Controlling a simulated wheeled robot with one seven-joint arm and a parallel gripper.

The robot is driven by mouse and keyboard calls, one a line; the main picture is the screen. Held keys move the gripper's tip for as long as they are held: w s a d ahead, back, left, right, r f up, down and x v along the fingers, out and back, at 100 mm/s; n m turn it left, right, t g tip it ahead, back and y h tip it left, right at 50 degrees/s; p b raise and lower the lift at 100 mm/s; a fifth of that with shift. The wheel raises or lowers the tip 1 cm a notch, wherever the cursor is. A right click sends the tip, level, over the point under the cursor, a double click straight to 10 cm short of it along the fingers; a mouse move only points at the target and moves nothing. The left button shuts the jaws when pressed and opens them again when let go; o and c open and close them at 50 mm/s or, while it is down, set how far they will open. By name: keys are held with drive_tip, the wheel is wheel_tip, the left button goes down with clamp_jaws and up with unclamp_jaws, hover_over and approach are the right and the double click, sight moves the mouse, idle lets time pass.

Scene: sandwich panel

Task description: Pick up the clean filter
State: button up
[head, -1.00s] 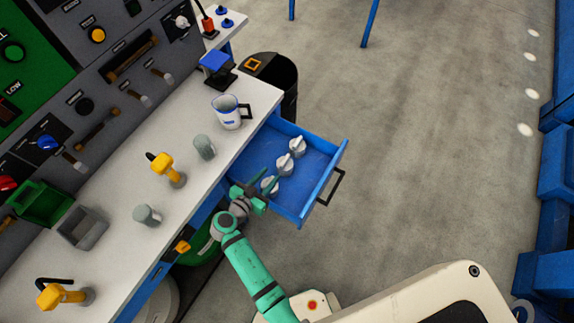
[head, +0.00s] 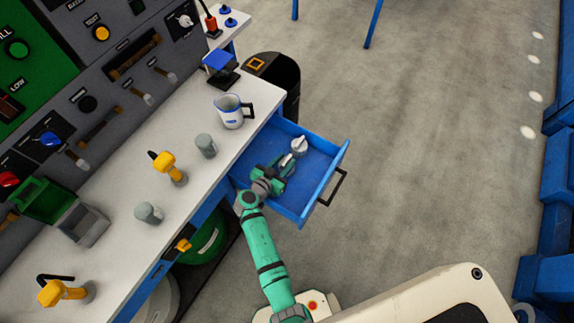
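The blue drawer (head: 318,165) stands open at the end of the bench. Inside it a pale metallic piece with a raised grip (head: 299,146), which looks like a filter, sits near the far side. A second similar piece (head: 287,160) shows just beyond my gripper (head: 281,170), partly covered by it. My gripper is low over the drawer, at the near part of the row. The spot of a third piece is hidden under my gripper and wrist. I cannot tell whether the fingers are open or shut, or on what.
The white bench top (head: 190,134) carries a jug (head: 229,111), grey cylinders (head: 205,145) (head: 148,213) and yellow-handled tools (head: 167,165) (head: 58,292). A black bin (head: 280,85) stands behind the drawer. The drawer's right part and the floor to the right are clear.

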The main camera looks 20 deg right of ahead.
clamp_jaws()
